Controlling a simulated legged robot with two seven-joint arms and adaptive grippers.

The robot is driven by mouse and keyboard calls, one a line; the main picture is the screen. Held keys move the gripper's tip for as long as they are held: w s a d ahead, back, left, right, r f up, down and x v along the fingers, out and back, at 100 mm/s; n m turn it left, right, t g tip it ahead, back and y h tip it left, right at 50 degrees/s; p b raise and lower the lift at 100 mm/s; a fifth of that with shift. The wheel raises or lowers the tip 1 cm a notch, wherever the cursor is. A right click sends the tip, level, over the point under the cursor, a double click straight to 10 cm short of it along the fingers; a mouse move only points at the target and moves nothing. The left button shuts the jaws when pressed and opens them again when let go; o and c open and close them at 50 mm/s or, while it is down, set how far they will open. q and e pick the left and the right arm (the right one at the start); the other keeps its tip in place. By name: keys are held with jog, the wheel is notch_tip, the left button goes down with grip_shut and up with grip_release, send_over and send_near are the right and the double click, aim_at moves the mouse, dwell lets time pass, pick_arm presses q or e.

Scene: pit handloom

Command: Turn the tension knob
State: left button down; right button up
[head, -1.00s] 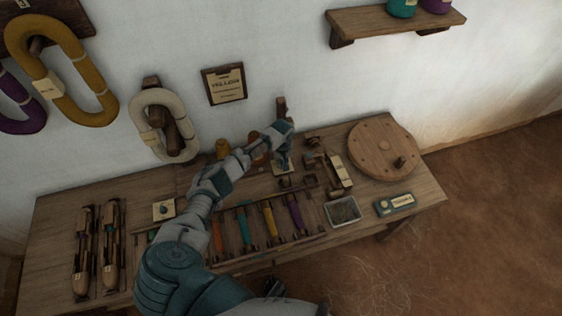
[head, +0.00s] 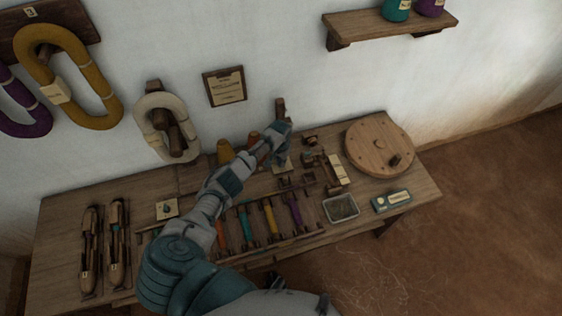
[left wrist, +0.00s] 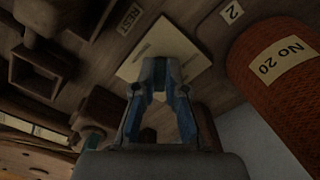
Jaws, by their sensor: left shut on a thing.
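My left gripper (head: 283,157) is lowered at the back of the workbench, over a small pale plate (head: 289,169). In the left wrist view the gripper (left wrist: 160,78) has its fingertips close together over the pale plate (left wrist: 150,50). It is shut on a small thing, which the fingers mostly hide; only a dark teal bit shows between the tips. I cannot make out for sure that it is the tension knob. My right gripper is not in view.
An orange-brown spool labelled No 20 (left wrist: 277,85) stands close beside the gripper. Wooden fittings (head: 312,158), a round wooden disc (head: 370,145) and a grey tray (head: 341,208) are to its right. Coloured bobbins (head: 269,217) lie in front. White yarn (head: 152,130) hangs on the wall.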

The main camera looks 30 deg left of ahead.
pick_arm(q)
jog(key=shift+a+m, duration=0.1)
jog(key=shift+m, duration=0.7)
jog(key=c, duration=1.2)
grip_release()
jog(key=shift+r, duration=0.15)
notch_tip(320, 180, up, 12)
jog(key=shift+f, duration=0.2)
jog(key=shift+a, duration=0.1)
